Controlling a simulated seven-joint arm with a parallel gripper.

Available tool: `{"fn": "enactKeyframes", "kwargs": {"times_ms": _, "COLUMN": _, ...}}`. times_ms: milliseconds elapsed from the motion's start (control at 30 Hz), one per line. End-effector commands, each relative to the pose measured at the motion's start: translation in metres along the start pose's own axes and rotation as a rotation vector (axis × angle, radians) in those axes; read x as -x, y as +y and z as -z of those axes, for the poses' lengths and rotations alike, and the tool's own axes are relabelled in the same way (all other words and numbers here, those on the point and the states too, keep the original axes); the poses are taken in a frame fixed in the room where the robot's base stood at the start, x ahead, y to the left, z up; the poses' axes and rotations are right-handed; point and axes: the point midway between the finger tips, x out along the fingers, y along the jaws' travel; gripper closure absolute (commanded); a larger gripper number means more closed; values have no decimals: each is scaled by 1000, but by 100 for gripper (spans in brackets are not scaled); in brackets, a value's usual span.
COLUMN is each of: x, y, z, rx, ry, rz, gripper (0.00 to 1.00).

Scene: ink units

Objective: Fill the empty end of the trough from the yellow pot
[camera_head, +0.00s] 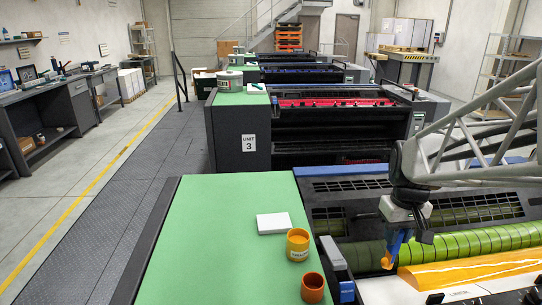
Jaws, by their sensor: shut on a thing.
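The yellow pot (298,245) stands open on the green top, with a label on its front and orange-yellow inside. The trough (378,291) is at the lower right. Its left end shows bare and pale, and a thick orange-yellow ink band (465,272) lies along it to the right. My gripper (408,222) is above the trough's left end, shut on a blue tool (395,243). The tool points down, with an orange-yellow mass at its lower tip. The tip appears over the bare end; I cannot tell whether it touches. The fingers are small and partly hidden.
An orange-brown pot (312,288) stands in front of the yellow pot, and a white block (273,223) lies behind it. Green ribbed rollers (470,242) run behind the trough. The green top (215,240) is clear on its left. Further press units stand behind.

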Motion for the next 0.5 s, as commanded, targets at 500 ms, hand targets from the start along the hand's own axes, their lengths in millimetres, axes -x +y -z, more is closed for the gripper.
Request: {"fn": "enactKeyframes", "kwargs": {"times_ms": 500, "x": -49, "y": 0, "z": 0, "rx": 0, "ry": 0, "rz": 0, "gripper": 100}}
